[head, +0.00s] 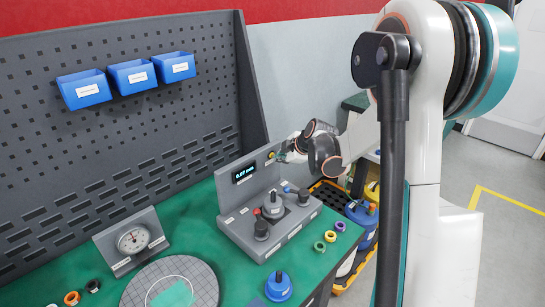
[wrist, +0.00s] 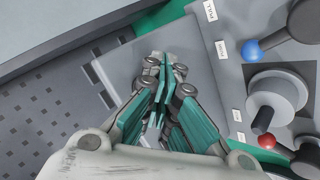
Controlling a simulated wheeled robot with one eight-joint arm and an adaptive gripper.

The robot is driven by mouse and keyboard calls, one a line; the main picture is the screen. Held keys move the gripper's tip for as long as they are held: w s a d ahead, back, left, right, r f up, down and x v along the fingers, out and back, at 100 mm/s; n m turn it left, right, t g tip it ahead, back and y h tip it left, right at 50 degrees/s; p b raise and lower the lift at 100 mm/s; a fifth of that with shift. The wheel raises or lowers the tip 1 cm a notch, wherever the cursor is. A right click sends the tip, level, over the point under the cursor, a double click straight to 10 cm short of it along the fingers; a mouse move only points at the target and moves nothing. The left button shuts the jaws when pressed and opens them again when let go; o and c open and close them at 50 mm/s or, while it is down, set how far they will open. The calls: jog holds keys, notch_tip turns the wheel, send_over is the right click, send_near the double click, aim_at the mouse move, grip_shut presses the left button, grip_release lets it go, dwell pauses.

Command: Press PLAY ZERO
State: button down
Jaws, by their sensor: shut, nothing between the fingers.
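The grey test console (head: 240,215) stands on the green bench. Its upright panel has a lit display (head: 244,173) that appears to read 0.07 mm. A small yellowish button (head: 271,155) shows on the panel right of the display; its label is too small to read. My gripper (head: 283,153) is at the right end of this panel, close to the button; I cannot tell whether it touches. In the wrist view my gripper (wrist: 163,58) is shut and empty, its fingertips against the view of a plain grey face. No button shows there; the fingers may hide it.
A blue-knobbed lever (wrist: 252,50), a grey cylinder (wrist: 278,92) and a red knob (wrist: 267,141) stand on the console. Rings (head: 319,246) and a blue-based part (head: 278,286) are in front.

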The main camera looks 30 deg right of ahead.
jog(key=shift+w, duration=0.2)
jog(key=shift+s, duration=0.15)
dwell(0.4)
jog(key=shift+s+d, duration=0.2)
jog(key=shift+s, duration=0.4)
jog(key=shift+s, duration=0.1)
jog(key=s, duration=0.1)
jog(key=s+d, duration=0.1)
jog(key=s, duration=0.2)
jog(key=shift+s+d, duration=0.3)
jog(key=shift+d, duration=0.05)
jog(key=shift+a, duration=0.1)
dwell(0.5)
